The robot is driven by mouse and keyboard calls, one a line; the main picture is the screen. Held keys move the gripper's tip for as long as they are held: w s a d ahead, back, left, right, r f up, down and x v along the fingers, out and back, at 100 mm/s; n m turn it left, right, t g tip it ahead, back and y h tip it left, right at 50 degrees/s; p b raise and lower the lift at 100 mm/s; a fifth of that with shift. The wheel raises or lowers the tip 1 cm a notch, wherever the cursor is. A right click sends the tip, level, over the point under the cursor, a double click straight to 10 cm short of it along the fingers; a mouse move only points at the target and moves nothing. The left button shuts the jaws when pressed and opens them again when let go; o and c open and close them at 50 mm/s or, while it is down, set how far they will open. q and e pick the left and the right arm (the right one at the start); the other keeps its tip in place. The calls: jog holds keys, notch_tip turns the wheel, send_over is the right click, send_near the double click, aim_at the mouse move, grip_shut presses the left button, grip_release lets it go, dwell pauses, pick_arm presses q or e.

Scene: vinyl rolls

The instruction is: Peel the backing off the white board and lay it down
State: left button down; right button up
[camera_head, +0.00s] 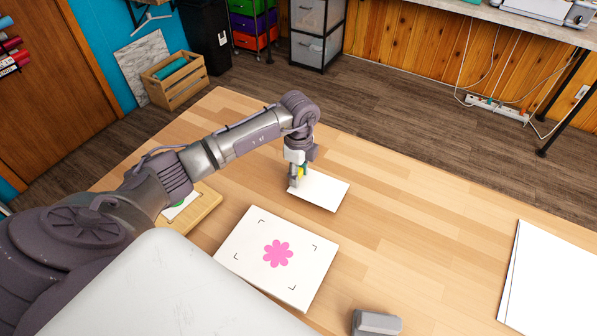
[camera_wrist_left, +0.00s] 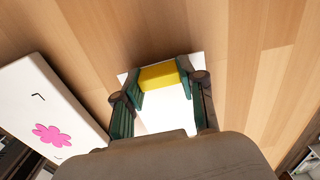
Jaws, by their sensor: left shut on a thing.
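My left gripper (camera_head: 298,174) is above the table's middle, pointing down. Its green-padded fingers are shut on a small yellow piece (camera_wrist_left: 163,77), like a tab or block. A plain white sheet (camera_head: 324,191) is right at the fingertips, and shows behind the fingers in the left wrist view (camera_wrist_left: 165,115). I cannot tell whether the yellow piece is joined to it, or whether the sheet touches the table. A white board (camera_head: 248,247) with a pink flower and black corner marks lies flat, nearer me. It is apart from the sheet. My right gripper is not in view.
The wooden table (camera_head: 430,220) is clear right of the sheet. A large white panel (camera_head: 555,285) lies at the right and a grey block (camera_head: 376,322) at the near edge. A wooden tray (camera_head: 202,208) with white and green pieces is partly behind my left arm.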

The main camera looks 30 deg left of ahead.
pick_arm(q)
jog(key=shift+f, duration=0.1)
jog(key=shift+f+b, duration=0.35)
jog(key=shift+f, duration=0.15)
jog(key=shift+f, duration=0.2)
dwell(0.5)
jog(key=c, duration=0.6)
grip_release()
jog(key=shift+o, duration=0.4)
jog(key=o, duration=0.5)
